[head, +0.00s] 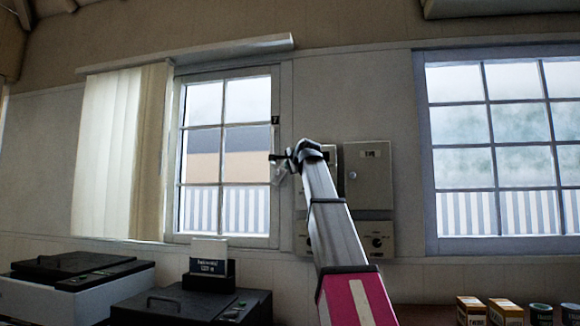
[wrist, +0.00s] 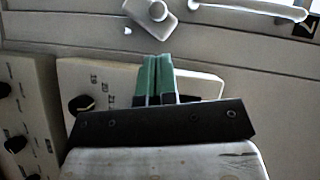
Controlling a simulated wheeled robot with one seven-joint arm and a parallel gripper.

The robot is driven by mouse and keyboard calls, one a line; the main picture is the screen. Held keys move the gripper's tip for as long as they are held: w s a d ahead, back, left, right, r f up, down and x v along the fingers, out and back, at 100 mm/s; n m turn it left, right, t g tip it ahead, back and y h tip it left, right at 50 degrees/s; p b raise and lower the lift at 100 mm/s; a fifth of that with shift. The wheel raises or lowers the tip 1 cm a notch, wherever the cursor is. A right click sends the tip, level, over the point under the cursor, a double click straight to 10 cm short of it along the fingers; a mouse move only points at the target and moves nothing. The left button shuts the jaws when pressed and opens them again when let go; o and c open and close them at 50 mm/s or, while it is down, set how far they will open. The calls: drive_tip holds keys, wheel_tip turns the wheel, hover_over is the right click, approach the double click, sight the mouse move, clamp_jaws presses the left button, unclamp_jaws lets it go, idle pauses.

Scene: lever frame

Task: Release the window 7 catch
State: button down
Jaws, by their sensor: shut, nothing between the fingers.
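Window 7 (head: 224,155) is the left paned window, with a small dark number tag (head: 276,119) on its right frame. My gripper (head: 278,160) is in front of that right frame, below the tag. In the wrist view its green fingers (wrist: 158,58) are together and empty. Beyond the tips is a pale plate with a round knob (wrist: 157,11), and a long pale handle (wrist: 250,7) lies to its right, cut by the top edge. These look like catch parts. The tips appear short of the plate. In the head view the catch is mostly hidden by my gripper.
Wall boxes (head: 369,180) stand right of the window, partly behind my arm; knobbed boxes (wrist: 102,82) are close to the fingers in the wrist view. Below are a printer-like machine (head: 70,285), a dark case (head: 190,303) and small cartons (head: 503,311). A curtain (head: 118,150) hangs left.

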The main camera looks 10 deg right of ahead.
sight(283, 170)
drive_tip(key=x, duration=0.7)
drive_tip(key=shift+w, duration=0.2)
drive_tip(key=shift+w+a+r+n, duration=0.25)
drive_tip(key=shift+a+r+n, duration=0.15)
drive_tip(key=shift+a+r, duration=0.25)
